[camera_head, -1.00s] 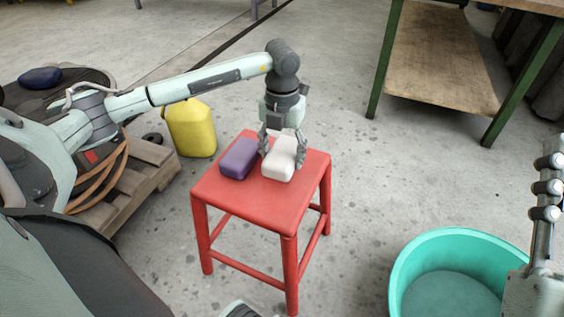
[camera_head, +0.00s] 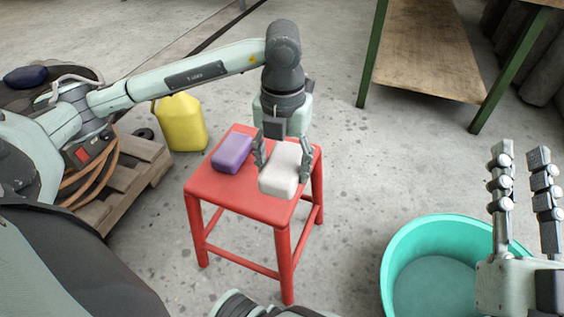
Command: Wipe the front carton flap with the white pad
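The white pad (camera_head: 281,180) is a rounded block over the right part of the red stool's seat. My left gripper (camera_head: 284,166) reaches down from above with a finger on each side of the pad and is shut on it. The pad looks lifted a little above the seat. My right gripper (camera_head: 521,153) is at the right edge, its two fingers pointing up, apart and empty, beside the teal tub. No carton or carton flap shows in this view.
A purple block (camera_head: 232,153) lies on the red stool (camera_head: 236,199), left of the pad. A teal tub (camera_head: 396,262) stands at the lower right. A yellow jug (camera_head: 181,124), a wooden pallet (camera_head: 131,178) and a green-framed bench (camera_head: 425,60) stand around. Open floor lies between stool and bench.

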